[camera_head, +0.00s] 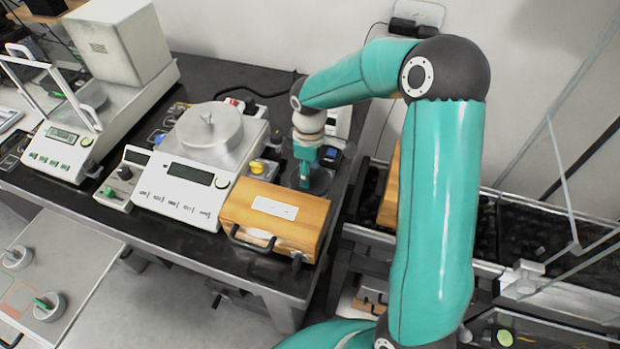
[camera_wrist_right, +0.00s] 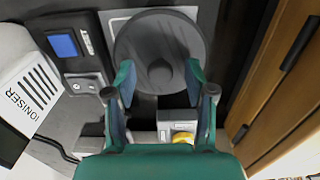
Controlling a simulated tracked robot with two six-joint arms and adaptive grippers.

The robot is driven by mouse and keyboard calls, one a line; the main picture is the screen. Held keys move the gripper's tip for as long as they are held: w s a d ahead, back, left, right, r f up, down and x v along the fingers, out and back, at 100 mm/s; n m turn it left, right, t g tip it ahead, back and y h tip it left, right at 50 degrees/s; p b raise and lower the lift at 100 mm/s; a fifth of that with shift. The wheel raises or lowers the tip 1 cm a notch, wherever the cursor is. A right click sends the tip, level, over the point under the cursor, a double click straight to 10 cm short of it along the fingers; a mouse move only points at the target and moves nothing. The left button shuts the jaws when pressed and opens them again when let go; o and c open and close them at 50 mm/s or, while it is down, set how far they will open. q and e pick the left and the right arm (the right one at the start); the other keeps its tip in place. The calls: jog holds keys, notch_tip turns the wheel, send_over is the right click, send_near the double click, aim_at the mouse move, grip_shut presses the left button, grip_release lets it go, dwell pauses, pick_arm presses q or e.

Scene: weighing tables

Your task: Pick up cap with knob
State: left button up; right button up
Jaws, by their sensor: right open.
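A dark grey round cap with a raised central knob lies on the dark bench; the cap (camera_wrist_right: 160,30) shows best in the right wrist view, with its knob (camera_wrist_right: 160,72) between my fingertips in the picture. In the head view the cap (camera_head: 321,181) is partly hidden behind my gripper. My right gripper (camera_head: 305,182) points down over it, also seen in the right wrist view (camera_wrist_right: 160,78). It is open and empty, one finger on each side of the knob. I cannot tell how far above the knob the fingertips are. My left gripper is out of view.
A wooden case (camera_head: 275,222) with black handles stands close by. A balance (camera_head: 190,196) with a silver knobbed cover (camera_head: 208,128) is further left. A small box with a yellow knob (camera_head: 257,168), a blue-screened device (camera_wrist_right: 63,45) and an ioniser (camera_wrist_right: 32,92) are near the gripper.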

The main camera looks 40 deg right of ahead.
jog(key=shift+c, duration=0.3)
grip_shut()
jog(key=shift+r, duration=0.1)
